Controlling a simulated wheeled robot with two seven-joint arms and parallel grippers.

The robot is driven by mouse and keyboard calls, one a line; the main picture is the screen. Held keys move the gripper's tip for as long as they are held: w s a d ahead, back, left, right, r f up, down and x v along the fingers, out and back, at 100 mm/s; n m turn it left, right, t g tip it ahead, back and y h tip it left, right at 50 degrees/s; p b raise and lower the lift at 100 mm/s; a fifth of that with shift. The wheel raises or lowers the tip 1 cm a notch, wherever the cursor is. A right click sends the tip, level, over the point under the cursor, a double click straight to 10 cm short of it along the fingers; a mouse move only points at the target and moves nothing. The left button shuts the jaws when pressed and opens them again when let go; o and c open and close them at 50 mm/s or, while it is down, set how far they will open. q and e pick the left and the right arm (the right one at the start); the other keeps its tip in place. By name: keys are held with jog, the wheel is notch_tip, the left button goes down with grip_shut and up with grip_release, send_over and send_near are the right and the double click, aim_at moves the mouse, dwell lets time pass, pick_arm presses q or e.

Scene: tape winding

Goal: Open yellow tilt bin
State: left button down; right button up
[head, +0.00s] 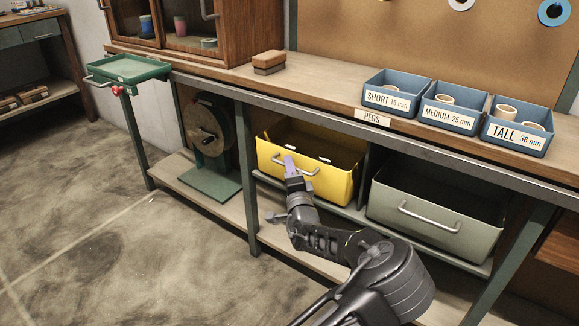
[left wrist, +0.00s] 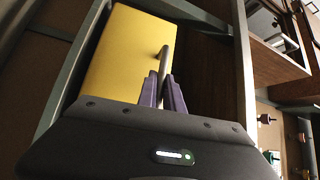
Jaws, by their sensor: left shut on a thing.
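The yellow tilt bin (head: 325,177) sits under the workbench, left of a grey-green bin. Its front is tilted outward, and its dark inside shows over the top edge. My left gripper (head: 289,163) is shut on the bar handle (head: 308,171) on the bin's front. In the left wrist view the purple fingers (left wrist: 163,92) close around the metal handle (left wrist: 165,58), with the yellow front (left wrist: 122,55) behind it. My right gripper is not in view.
A grey-green bin (head: 425,226) with a handle stands at right. A winding wheel on a green base (head: 205,180) stands at left of the yellow bin. Blue peg bins (head: 397,101) and a brown block (head: 269,60) are on the bench top. A green tray (head: 128,69) juts out at left.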

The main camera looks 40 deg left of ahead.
pick_arm(q)
jog(key=s+f, duration=0.3)
jog(key=s, duration=0.1)
jog(key=shift+s+f, duration=0.35)
jog(key=shift+s, duration=0.05)
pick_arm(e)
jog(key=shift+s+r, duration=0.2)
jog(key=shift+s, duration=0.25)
pick_arm(q)
jog(key=shift+d, duration=0.1)
dwell(0.4)
jog(key=c, duration=1.5)
grip_release()
